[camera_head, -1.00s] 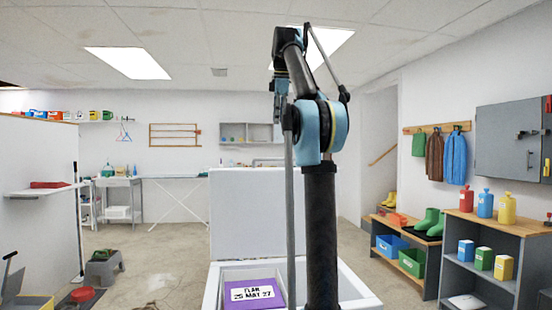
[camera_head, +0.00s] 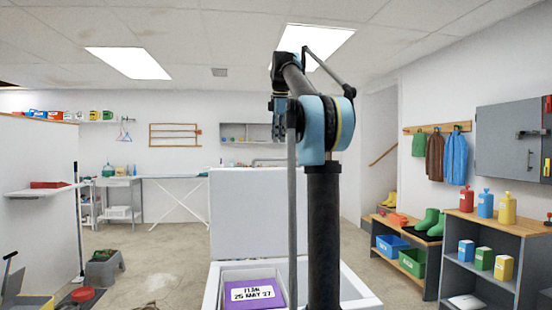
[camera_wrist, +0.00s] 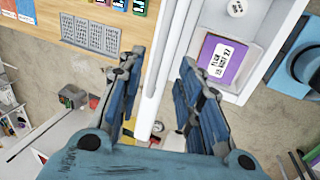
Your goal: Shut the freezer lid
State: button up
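The white chest freezer (camera_head: 360,302) stands open in front of me, in the lower middle of the head view. Its lid (camera_head: 240,215) is raised upright at the back, partly behind my arm. A purple box (camera_head: 238,292) with a date label lies inside, and it also shows in the wrist view (camera_wrist: 205,50). My gripper (camera_wrist: 160,68) is open and empty, its two fingers spread apart. In the wrist view a long white edge, seemingly the lid's, runs between and beyond the fingers. In the head view my gripper (camera_head: 279,122) appears small, above the lid's top edge.
A shelf unit with bottles (camera_head: 485,230) and a bench with boots (camera_head: 405,245) stand at right. An ironing board (camera_head: 178,178) stands behind.

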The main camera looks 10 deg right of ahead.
aim_at(277, 159)
jog(key=x, duration=0.9)
jog(key=shift+r, duration=0.1)
grip_shut()
jog(key=shift+a, duration=0.1)
jog(key=shift+s, duration=0.15)
